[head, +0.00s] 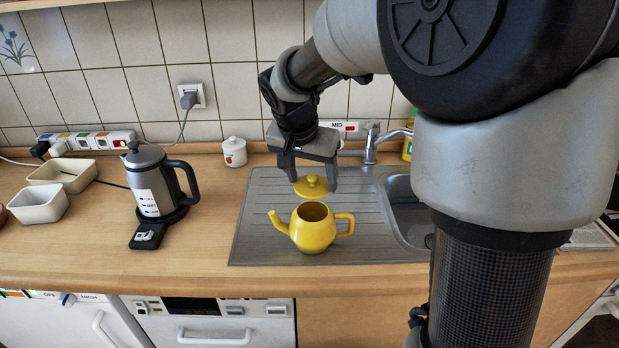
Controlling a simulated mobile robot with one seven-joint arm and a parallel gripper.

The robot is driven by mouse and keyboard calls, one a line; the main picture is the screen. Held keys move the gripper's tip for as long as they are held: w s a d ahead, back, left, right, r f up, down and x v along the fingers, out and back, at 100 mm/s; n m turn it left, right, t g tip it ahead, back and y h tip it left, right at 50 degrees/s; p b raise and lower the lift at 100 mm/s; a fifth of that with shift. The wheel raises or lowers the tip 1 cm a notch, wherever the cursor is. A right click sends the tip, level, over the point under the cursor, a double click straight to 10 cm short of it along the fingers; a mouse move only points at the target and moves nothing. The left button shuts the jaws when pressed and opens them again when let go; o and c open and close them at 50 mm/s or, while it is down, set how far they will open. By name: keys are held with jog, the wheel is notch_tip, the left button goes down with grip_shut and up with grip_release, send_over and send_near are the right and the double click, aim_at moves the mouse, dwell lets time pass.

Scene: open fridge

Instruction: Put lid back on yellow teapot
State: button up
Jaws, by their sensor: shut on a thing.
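The yellow teapot (312,232) stands upright on the grey ribbed drainboard, with its spout to the left and its handle to the right. Its round top opening is uncovered and dark inside. My gripper (312,184) points down above and slightly behind the teapot in the head view. Its two fingers are spread to the width of the yellow lid (311,187) and are shut on the lid's sides. The lid is roughly level, knob up, and appears apart from the teapot's rim. The exact height gap is hard to judge from this one view.
A kettle (152,185) stands left of the drainboard (262,215). A white lidded jar (234,152) is at the back. The tap (371,145) and the sink (402,190) are to the right. White containers (38,204) sit far left. The counter front (190,270) is clear.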

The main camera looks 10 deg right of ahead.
aim_at(310, 189)
jog(key=shift+f+b, duration=1.75)
jog(key=shift+f, duration=0.9)
jog(key=shift+f+b, duration=0.5)
jog(key=shift+b, duration=0.4)
jog(key=shift+f+b, duration=0.35)
jog(key=shift+b, duration=0.35)
dwell(0.8)
dwell(0.4)
jog(key=o, duration=1.5)
jog(key=shift+r, duration=0.1)
